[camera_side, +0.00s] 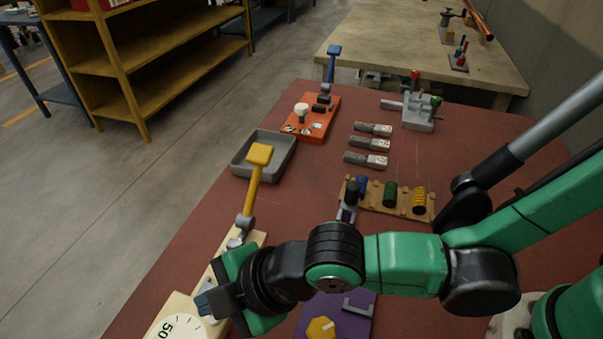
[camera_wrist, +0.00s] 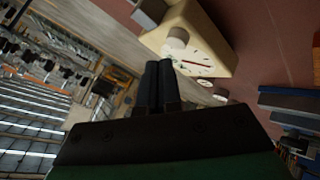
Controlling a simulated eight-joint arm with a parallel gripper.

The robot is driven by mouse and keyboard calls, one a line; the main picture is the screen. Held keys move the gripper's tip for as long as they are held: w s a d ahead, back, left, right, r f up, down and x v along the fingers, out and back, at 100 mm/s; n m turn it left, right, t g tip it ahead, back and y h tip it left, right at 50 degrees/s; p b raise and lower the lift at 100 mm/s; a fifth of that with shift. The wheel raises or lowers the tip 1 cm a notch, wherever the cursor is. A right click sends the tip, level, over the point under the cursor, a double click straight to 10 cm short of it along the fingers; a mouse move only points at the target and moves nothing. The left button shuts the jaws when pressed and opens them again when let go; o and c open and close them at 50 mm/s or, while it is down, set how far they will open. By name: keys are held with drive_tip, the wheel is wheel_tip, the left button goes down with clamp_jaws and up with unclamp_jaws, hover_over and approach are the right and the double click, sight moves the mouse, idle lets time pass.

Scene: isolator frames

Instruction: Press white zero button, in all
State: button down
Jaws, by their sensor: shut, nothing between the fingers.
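A cream block (camera_side: 176,303) with a white dial (camera_side: 182,327) marked "50" stands at the lower left of the side view. The block (camera_wrist: 222,38) and its dial (camera_wrist: 196,63), with a red needle, also show in the wrist view. A pale round knob or button (camera_wrist: 177,38) sits beside the dial there; I cannot tell if it is the zero button. My gripper (camera_side: 203,303) is over the block beside the dial in the side view. Its two dark fingers (camera_wrist: 158,66) are together and empty in the wrist view. Contact with the block cannot be told.
A yellow-handled lever (camera_side: 254,180) rises just behind my gripper. A grey tray (camera_side: 237,168) and an orange panel (camera_side: 325,128) with a white knob (camera_side: 301,109) stand farther back. A purple panel (camera_side: 358,318) with a yellow knob (camera_side: 321,328) lies right of my gripper.

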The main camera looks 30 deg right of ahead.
drive_tip(key=shift+f, duration=0.2)
idle(0.3)
drive_tip(key=shift+f, duration=0.25)
drive_tip(key=shift+f, duration=0.4)
idle(0.7)
drive_tip(key=shift+r, duration=0.85)
drive_tip(key=shift+r, duration=0.1)
drive_tip(key=shift+r, duration=2.4)
